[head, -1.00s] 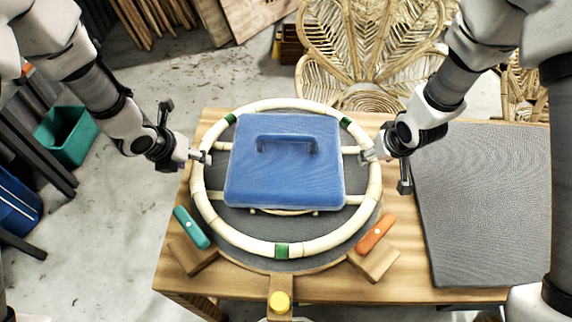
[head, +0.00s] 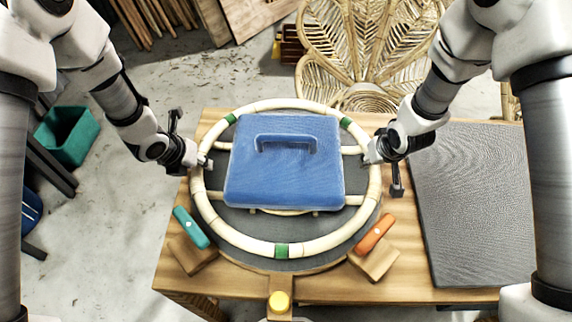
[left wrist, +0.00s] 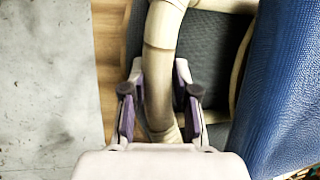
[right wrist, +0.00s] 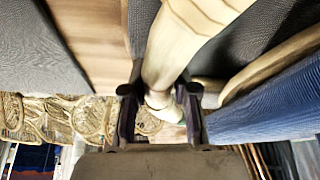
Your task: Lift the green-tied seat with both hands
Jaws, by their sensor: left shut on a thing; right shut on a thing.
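The green-tied seat is a round cream rattan ring (head: 240,239) with green bands and cross bars, lying above the dark round board (head: 235,221). My left gripper (head: 207,162) is shut on the ring's left side; in the left wrist view its fingers (left wrist: 159,105) sit on both sides of the pole. My right gripper (head: 369,160) is shut on the ring's right side; its fingers (right wrist: 160,110) flank the pole in the right wrist view. A blue case-like block (head: 285,180) with a handle rests across the seat's middle. I cannot tell any gap under the ring.
A grey mat (head: 470,210) lies right. A rattan chair (head: 372,50) stands behind.

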